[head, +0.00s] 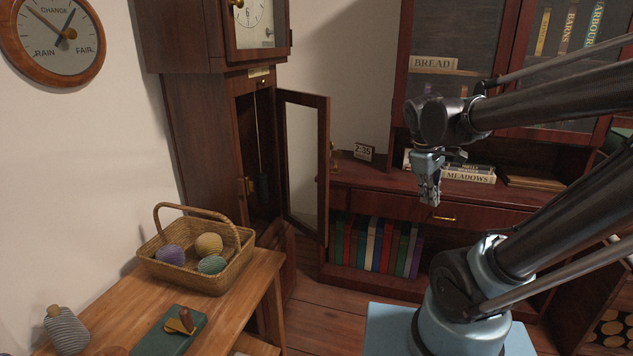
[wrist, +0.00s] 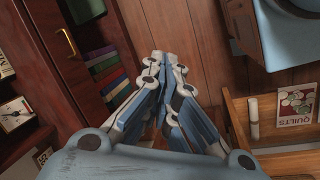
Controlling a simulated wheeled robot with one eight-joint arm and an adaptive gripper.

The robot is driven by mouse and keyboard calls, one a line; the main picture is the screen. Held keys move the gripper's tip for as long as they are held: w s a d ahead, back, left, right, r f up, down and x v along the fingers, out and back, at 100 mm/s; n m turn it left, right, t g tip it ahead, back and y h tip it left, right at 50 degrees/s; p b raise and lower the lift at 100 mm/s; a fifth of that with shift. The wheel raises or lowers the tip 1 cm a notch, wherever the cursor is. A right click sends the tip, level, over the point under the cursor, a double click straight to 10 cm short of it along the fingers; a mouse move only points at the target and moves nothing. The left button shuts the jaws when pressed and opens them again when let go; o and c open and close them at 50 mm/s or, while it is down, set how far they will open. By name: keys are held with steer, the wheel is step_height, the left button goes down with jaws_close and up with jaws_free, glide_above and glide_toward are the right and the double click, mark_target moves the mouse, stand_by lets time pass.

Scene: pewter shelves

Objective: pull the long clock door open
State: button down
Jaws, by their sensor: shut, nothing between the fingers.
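The long clock (head: 200,130) stands against the wall, left of centre in the head view. Its long door (head: 303,165), a dark wood frame with a glass pane, stands swung open to the right. The case behind it is open, with a weight (head: 262,187) hanging inside. My gripper (head: 429,198) is to the right of the door and apart from it, in front of the bookcase. In the wrist view my gripper (wrist: 168,125) has its fingers together with nothing between them. The clock door does not clearly show in the wrist view.
A wooden table (head: 235,310) with a wicker basket (head: 205,275) of yarn balls stands in front of the clock. A bookcase (head: 480,207) with a drawer and several books is behind my gripper. Some floor (head: 315,310) is clear between table and bookcase.

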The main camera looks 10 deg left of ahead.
steer(key=w+a+r+n+t+h, duration=0.15)
steer(key=w+a+n, duration=0.3)
steer(key=a, duration=0.55)
steer(key=w+a+r+n+t+h, duration=0.15)
steer(key=w+a+n, duration=0.35)
steer(key=a, duration=0.5)
steer(key=s+a+n+t, duration=0.1)
steer(key=s+a+n, duration=0.25)
steer(key=a, duration=0.75)
steer(key=s+a+n+t, duration=0.2)
steer(key=a+n, duration=0.3)
steer(key=a, duration=0.5)
glide_toward(324, 186)
step_height(324, 186, down, 2)
steer(key=w+d, duration=0.2)
steer(key=shift+w+f, duration=0.4)
steer(key=shift+n, duration=0.3)
